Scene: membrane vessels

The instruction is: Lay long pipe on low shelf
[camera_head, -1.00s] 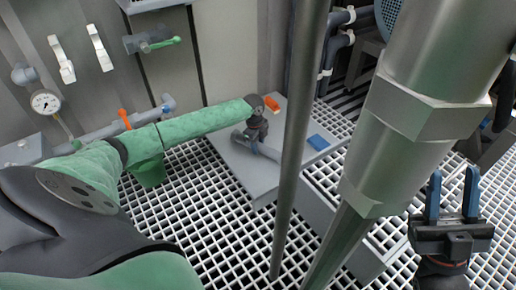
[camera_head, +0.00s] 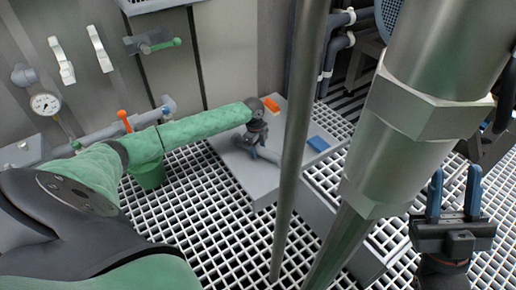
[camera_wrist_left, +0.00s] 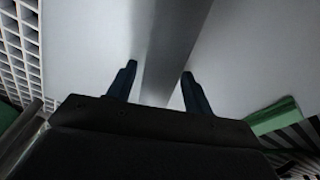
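A grey low shelf (camera_head: 262,188) stands on the grating in the middle of the head view. A grey pipe (camera_head: 268,155) lies on it, partly hidden by my left gripper (camera_head: 250,146) and the upright pole. In the left wrist view the pipe (camera_wrist_left: 178,50) runs over the pale shelf surface (camera_wrist_left: 90,40) and passes between the fingers of my left gripper (camera_wrist_left: 158,78). These fingers are apart, with a gap beside the pipe at the left one. My right gripper (camera_head: 452,190) is open and empty at the right of the head view.
An orange block (camera_head: 271,104) and a blue block (camera_head: 318,143) sit on the shelf. A thin upright pole (camera_head: 298,130) and a thick metal vessel (camera_head: 425,100) stand in front. Wall valves and a gauge (camera_head: 45,104) line the left.

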